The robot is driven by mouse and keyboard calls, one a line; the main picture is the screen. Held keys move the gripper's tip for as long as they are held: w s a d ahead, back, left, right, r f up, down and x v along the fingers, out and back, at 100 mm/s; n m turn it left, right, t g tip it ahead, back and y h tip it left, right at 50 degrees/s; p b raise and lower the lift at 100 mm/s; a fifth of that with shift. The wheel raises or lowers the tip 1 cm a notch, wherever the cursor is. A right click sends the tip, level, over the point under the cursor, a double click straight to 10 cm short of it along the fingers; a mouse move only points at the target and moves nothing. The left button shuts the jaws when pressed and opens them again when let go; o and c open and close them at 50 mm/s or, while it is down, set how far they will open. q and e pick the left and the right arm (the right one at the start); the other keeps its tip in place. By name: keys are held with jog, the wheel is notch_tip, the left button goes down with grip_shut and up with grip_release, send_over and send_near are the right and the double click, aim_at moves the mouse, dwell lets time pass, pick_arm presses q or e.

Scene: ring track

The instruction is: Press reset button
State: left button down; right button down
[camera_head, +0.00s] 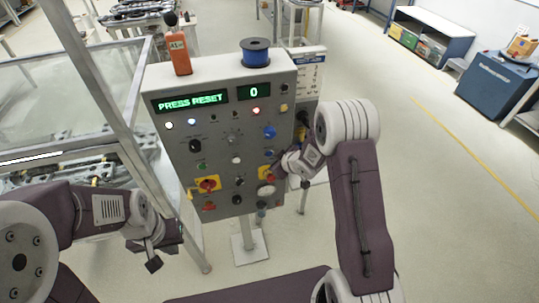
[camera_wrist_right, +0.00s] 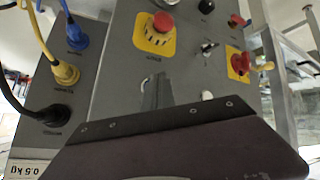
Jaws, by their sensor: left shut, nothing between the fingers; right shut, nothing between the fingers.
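The grey control panel (camera_head: 220,145) stands upright in the middle of the head view; its green display (camera_head: 190,102) reads "PRESS RESET" and a smaller one reads "0". Its face carries a blue button (camera_head: 269,132), a white oval button (camera_head: 266,191) and red controls on yellow plates. The labels are too small to tell which is reset. My right gripper (camera_head: 276,176) is shut and empty by the panel's lower right. In the right wrist view its fingers (camera_wrist_right: 157,92) point at the panel below a red button (camera_wrist_right: 162,22); contact is unclear. My left gripper (camera_head: 155,264) is shut, low left, apart from the panel.
An orange handheld device (camera_head: 179,52) and a blue spool (camera_head: 255,52) stand on top of the panel. Blue, yellow and black cables plug into its side in the right wrist view. A metal-framed enclosure (camera_head: 110,90) stands at the left. Floor is open at the right.

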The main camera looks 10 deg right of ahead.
jog(key=shift+w, duration=0.45)
jog(key=shift+w+p, duration=0.4)
dwell(0.9)
jog(key=shift+s, duration=0.1)
jog(key=shift+s+b, duration=0.35)
jog(key=shift+s, duration=0.35)
jog(key=shift+s+b, duration=0.9)
jog(key=shift+s, duration=1.6)
